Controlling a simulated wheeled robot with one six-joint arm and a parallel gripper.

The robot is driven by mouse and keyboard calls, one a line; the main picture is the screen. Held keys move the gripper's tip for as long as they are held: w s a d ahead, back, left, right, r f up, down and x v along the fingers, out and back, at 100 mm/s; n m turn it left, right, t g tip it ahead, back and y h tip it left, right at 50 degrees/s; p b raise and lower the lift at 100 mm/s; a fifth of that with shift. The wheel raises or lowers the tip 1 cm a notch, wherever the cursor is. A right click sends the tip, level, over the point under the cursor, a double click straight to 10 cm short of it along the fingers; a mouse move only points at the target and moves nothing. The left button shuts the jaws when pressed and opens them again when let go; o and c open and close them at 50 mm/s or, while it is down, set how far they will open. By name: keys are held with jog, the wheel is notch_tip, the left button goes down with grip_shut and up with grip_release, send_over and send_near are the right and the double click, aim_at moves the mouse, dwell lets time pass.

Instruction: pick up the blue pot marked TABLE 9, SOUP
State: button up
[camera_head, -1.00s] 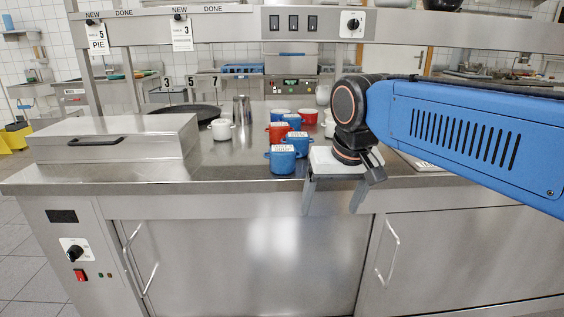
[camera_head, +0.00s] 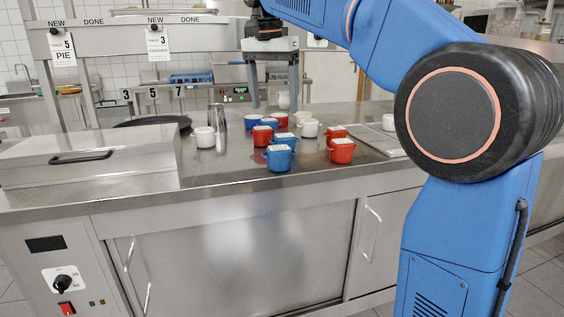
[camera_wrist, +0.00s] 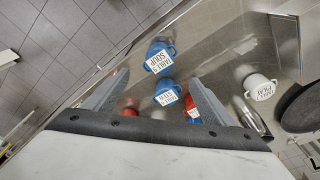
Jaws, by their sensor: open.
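Two blue pots with white lid labels stand near the counter's front edge. The front one (camera_head: 279,160) shows in the wrist view (camera_wrist: 157,57); its label seems to read SOUP, with the table number too small to be sure of. The second blue pot (camera_head: 286,142) stands just behind it and also shows in the wrist view (camera_wrist: 167,90), its label unclear. A third blue pot (camera_head: 251,121) is further back. My gripper (camera_head: 273,104) is open and empty, high above the pots. In the wrist view its fingers (camera_wrist: 158,80) spread to either side of the second blue pot.
Red pots (camera_head: 262,136) (camera_head: 341,152) and white pots (camera_head: 204,138) (camera_head: 309,129) stand close around the blue ones. A steel canister (camera_head: 217,117), dark pan (camera_head: 152,122) and lidded steel box (camera_head: 90,156) are at left. A shelf rail (camera_head: 120,32) runs above.

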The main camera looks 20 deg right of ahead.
aim_at(278, 148)
jog(key=f, duration=0.4)
jog(key=w+f, duration=0.1)
jog(key=f, duration=0.2)
jog(key=d+f, duration=0.1)
jog(key=f, duration=0.3)
jog(key=shift+w+f, duration=0.25)
jog(key=shift+f, duration=0.1)
jog(key=shift+w+d+f, duration=0.1)
jog(key=shift+d+f, duration=0.1)
jog(key=shift+f, duration=1.1)
jog(key=shift+d+f, duration=0.15)
jog(key=shift+f, duration=1.15)
jog(key=c, duration=1.4)
jog(key=shift+r, duration=0.1)
